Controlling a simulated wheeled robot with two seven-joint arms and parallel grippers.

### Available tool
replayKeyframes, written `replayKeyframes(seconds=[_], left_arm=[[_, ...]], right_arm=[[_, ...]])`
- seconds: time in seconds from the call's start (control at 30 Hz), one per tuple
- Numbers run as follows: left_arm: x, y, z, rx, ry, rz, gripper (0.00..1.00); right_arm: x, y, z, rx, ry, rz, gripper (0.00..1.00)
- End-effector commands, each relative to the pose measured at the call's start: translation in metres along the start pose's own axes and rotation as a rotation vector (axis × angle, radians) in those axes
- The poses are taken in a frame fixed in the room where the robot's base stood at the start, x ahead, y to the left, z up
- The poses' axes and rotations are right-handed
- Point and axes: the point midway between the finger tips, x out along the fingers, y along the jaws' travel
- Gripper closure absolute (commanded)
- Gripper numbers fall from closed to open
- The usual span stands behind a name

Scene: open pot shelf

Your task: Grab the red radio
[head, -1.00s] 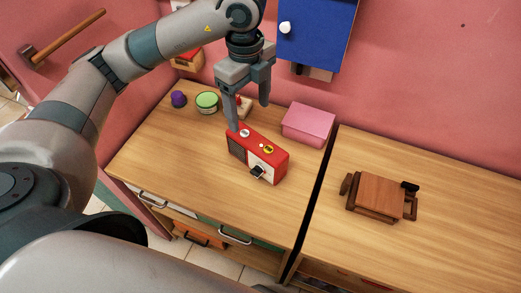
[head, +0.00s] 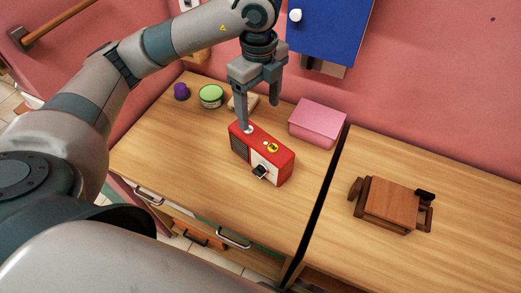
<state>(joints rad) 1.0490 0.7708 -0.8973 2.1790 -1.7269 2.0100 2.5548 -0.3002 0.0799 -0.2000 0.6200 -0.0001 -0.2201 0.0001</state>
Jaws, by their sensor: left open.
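The red radio (head: 280,164) stands upright on the left wooden counter, with a dark speaker grille, a white panel with a black knob, and a yellow round mark on top. My left gripper (head: 258,115) points down at the radio's back left. Its jaws are open and empty. One finger overlaps the radio's top left corner in the picture; I cannot tell whether it touches. The other finger is farther right and higher in the picture, behind the radio. My right gripper is not in view.
A pink box (head: 318,122) sits right behind the radio. A blue cabinet (head: 330,32) hangs above. A wooden object (head: 392,203) rests on the right counter (head: 460,230).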

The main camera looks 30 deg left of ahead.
Motion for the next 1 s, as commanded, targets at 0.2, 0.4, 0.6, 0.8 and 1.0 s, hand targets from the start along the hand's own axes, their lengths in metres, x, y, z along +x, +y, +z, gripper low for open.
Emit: replayKeyframes(seconds=[0.2,0.4,0.6,0.8,1.0], left_arm=[[0.018,0.001,-0.001,0.000,0.002,0.004,0.28],[0.042,0.001,-0.001,0.000,0.003,0.005,0.28],[0.066,0.001,-0.001,0.000,0.003,0.004,0.28],[0.091,0.001,-0.001,0.001,0.003,0.005,0.28],[0.112,0.001,0.000,-0.001,0.001,0.004,0.28]], right_arm=[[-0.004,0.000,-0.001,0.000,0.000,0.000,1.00],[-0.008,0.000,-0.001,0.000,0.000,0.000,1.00],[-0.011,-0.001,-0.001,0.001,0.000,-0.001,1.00],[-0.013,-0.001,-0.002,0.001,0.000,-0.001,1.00],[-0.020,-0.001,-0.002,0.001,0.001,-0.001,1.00]])
